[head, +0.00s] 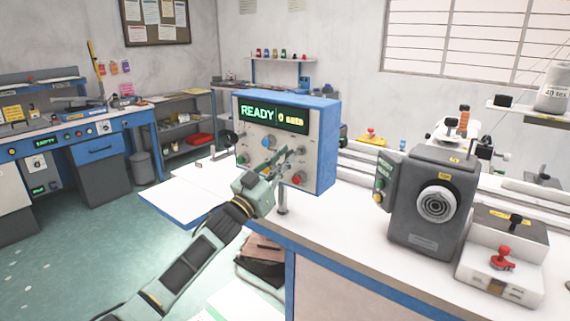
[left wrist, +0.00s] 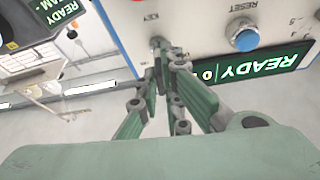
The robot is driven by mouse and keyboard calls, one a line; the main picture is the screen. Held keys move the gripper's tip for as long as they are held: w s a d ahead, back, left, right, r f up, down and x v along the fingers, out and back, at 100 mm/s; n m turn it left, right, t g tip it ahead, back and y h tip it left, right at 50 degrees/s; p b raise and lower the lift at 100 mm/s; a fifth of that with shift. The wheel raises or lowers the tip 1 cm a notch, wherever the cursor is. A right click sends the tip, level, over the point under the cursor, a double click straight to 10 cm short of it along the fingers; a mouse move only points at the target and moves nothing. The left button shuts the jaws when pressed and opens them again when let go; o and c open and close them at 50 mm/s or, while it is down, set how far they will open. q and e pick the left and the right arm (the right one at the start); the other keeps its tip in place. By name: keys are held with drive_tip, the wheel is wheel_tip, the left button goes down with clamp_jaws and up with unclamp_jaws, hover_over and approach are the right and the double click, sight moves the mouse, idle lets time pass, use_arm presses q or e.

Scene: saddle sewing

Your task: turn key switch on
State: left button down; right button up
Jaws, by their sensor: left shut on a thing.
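The control box (head: 322,150) is blue and grey with a lit green display (head: 272,117) that reads READY. Its front panel carries knobs and buttons. The key switch (left wrist: 156,42) shows in the left wrist view beside the KEY label, as a small dark metal piece. My left gripper (head: 288,160) reaches the panel's lower right, and it also shows in the left wrist view (left wrist: 160,58). Its fingertips are closed together on the key and partly hide it, so I cannot read the key's angle. My right gripper is in neither view.
A blue RESET button (left wrist: 245,36) sits close beside the key. A red button (head: 299,178) lies just below the gripper. A dark grey machine unit (head: 432,205) and a box with a red knob (head: 500,275) stand on the white bench to the right.

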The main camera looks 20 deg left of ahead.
use_arm(q)
drive_tip(key=m+h, duration=0.1)
drive_tip(key=m, duration=0.1)
drive_tip(key=m+g, duration=0.1)
drive_tip(key=m, duration=0.1)
drive_tip(key=m+h, duration=0.1)
drive_tip(key=m, duration=0.1)
drive_tip(key=shift+w+a+r+g+h, duration=0.1)
drive_tip(key=shift+a+r+g+h, duration=0.2)
drive_tip(key=shift+g, duration=0.1)
drive_tip(key=shift+r+m+g+h+p, duration=0.1)
drive_tip(key=shift+m+g+h+p, duration=0.25)
drive_tip(key=shift+m, duration=0.75)
drive_tip(key=shift+m+g+h+p, duration=0.2)
drive_tip(key=shift+m+g, duration=0.25)
drive_tip(key=shift+m, duration=0.95)
drive_tip(key=c, duration=2)
unclamp_jaws()
drive_tip(key=shift+c, duration=0.2)
drive_tip(key=shift+o, duration=0.6)
drive_tip(key=shift+w+d, duration=0.15)
drive_tip(key=shift+d, duration=0.1)
drive_tip(key=v, duration=1.2)
